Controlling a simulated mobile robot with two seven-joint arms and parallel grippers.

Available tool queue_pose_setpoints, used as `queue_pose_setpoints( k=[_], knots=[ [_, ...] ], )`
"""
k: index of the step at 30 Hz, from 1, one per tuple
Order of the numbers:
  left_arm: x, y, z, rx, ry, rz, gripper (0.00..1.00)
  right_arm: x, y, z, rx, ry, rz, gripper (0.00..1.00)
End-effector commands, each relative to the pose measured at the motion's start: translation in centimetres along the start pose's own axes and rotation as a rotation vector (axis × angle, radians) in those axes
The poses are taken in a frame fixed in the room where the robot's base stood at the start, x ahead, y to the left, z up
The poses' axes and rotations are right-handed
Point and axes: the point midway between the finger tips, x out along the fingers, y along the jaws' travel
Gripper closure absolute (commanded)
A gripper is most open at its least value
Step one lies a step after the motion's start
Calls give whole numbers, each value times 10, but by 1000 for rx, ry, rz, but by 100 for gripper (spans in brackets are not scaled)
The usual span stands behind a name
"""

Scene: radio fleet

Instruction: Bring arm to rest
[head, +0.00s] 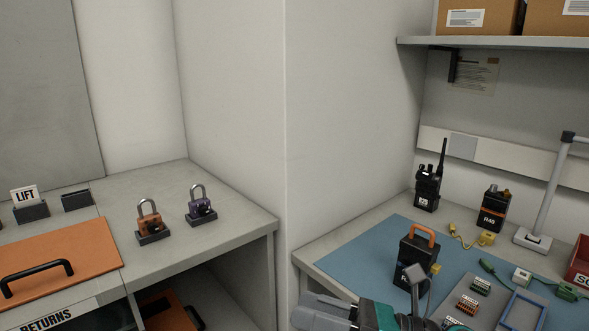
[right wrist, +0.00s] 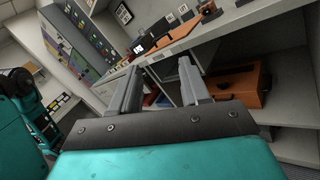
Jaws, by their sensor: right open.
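My right gripper (head: 325,312) shows at the bottom edge of the head view, partly cut off, with grey fingers and a teal body. It is in front of the workbench's near edge. In the right wrist view the right gripper (right wrist: 157,80) has its two grey fingers apart, with nothing between them. My left gripper is not in view.
A blue mat (head: 365,245) on the bench holds a black case with an orange handle (head: 416,250). Two radios (head: 428,188) (head: 493,210) stand behind. Two padlocks (head: 150,222) (head: 201,207) stand on the left counter (head: 235,222). A wall corner (head: 286,150) separates the two surfaces.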

Motion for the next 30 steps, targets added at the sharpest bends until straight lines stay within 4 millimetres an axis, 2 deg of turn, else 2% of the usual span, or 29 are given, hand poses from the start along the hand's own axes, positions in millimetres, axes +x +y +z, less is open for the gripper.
queue_pose_setpoints(
  k=[1, 4, 7, 11, 12, 15, 18, 21, 24, 30],
  knots=[
    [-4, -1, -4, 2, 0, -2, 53, -4, -4, 4, 209, -116, -52, 54],
    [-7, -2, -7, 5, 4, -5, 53, -24, -26, 4, 637, -356, -159, 54],
    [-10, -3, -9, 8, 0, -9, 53, -57, -51, -16, 1065, -604, -266, 54],
    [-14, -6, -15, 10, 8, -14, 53, -111, -73, -72, 1602, -952, -406, 54],
    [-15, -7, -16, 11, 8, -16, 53, -129, -75, -94, 1752, -1063, -445, 54],
    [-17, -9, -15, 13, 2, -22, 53, -164, -68, -147, 2059, -1315, -525, 54],
    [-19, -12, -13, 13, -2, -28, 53, -188, -55, -186, 2255, -1507, -579, 54],
    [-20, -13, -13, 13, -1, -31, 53, -200, -44, -209, 2364, -1626, -607, 54],
    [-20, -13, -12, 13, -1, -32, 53, -205, -40, -219, 2409, -1680, -618, 54],
    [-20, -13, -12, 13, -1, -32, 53, -205, -40, -219, 2409, -1680, -618, 54]
  ],
)
